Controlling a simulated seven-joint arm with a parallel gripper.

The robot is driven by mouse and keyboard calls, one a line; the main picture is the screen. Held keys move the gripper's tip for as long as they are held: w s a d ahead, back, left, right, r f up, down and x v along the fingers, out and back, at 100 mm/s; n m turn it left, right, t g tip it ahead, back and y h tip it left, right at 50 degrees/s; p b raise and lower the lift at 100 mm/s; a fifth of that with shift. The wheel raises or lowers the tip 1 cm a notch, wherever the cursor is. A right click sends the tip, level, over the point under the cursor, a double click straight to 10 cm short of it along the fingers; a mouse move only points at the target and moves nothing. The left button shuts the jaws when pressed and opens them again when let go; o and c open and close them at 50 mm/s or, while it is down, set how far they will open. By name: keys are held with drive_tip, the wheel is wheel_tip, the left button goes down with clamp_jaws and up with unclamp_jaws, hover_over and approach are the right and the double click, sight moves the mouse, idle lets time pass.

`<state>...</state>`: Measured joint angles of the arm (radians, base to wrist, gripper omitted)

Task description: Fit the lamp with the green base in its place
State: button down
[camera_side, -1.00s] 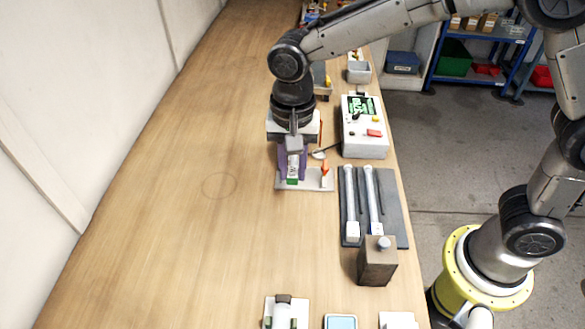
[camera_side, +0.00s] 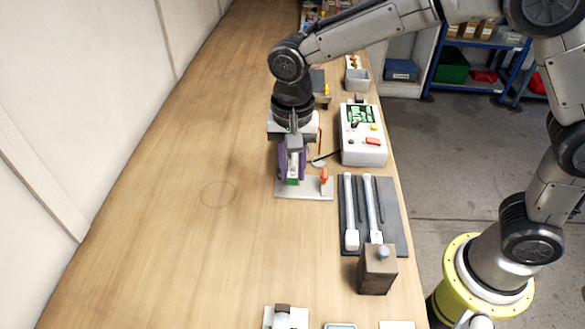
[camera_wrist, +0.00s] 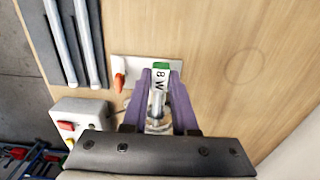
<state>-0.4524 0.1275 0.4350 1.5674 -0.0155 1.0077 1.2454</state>
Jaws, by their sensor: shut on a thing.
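The lamp with the green base (camera_wrist: 161,66) is between the purple fingers of my gripper (camera_wrist: 158,88), which is shut on it. Its white label reads 8 W, and a clear tube runs back toward the palm. In the side view the green base (camera_side: 292,182) points down over a pale plate (camera_side: 313,194), under my gripper (camera_side: 292,168). The plate carries an upright orange lever (camera_side: 324,176), also seen in the wrist view (camera_wrist: 119,83). I cannot tell whether the base touches the plate; any socket below it is hidden.
A dark mat (camera_side: 393,220) with two long white tubes lies to the right, with a brown block (camera_side: 376,271) at its near end. A white control box (camera_side: 362,148) with a red button stands behind it. The table left of the plate is clear.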

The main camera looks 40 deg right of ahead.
sight(294, 158)
drive_tip(key=shift+w+d, duration=1.5)
idle(0.3)
drive_tip(key=c, duration=0.6)
unclamp_jaws()
drive_tip(key=shift+r, duration=0.1)
wheel_tip(294, 158, up, 14)
drive_tip(key=shift+f, duration=0.2)
drive_tip(key=shift+s, duration=0.1)
